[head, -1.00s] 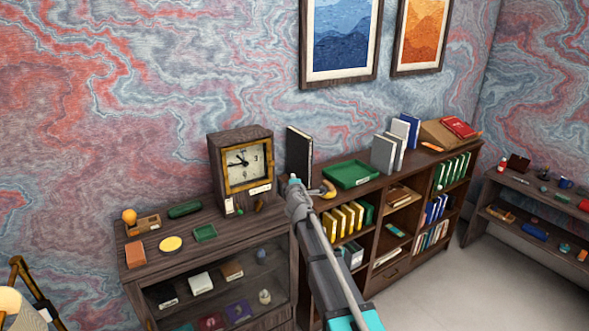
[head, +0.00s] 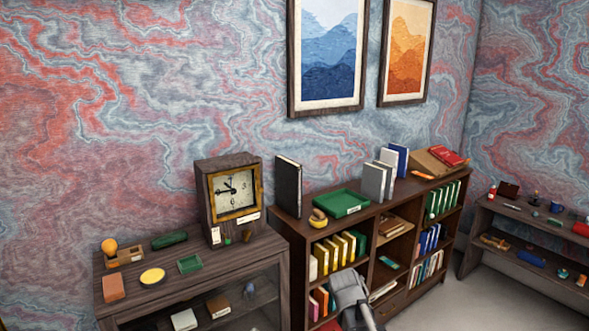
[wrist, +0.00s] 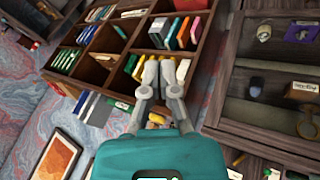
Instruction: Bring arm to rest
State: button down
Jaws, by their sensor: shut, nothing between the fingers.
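My gripper (wrist: 159,72) shows in the wrist view, its two grey fingers brought together with nothing held between them. The teal wrist body (wrist: 160,155) is below them in that picture. Behind the fingers, some way off, is the brown bookcase with its books. In the head view, a grey part of my arm (head: 352,298) shows at the bottom edge, in front of the bookcase. The fingertips cannot be made out there.
A clock (head: 231,196) stands on the cabinet (head: 215,268) to the left. A low shelf (head: 520,214) is at right. Open floor shows at lower right.

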jog(key=s+f+m+g+y+b, duration=0.1)
jog(key=s+f+g, duration=0.1)
jog(key=s, duration=0.6)
jog(key=s+f+m+g+y+b, duration=0.1)
jog(key=s+f+m+g+y, duration=0.1)
jog(key=s, duration=0.5)
notch_tip(320, 180, down, 2)
jog(key=shift+s+a+g, duration=0.3)
jog(key=shift+s+g, duration=0.1)
jog(key=shift+g, duration=0.3)
jog(key=c, duration=1.3)
grip_release()
jog(key=shift+c, duration=0.2)
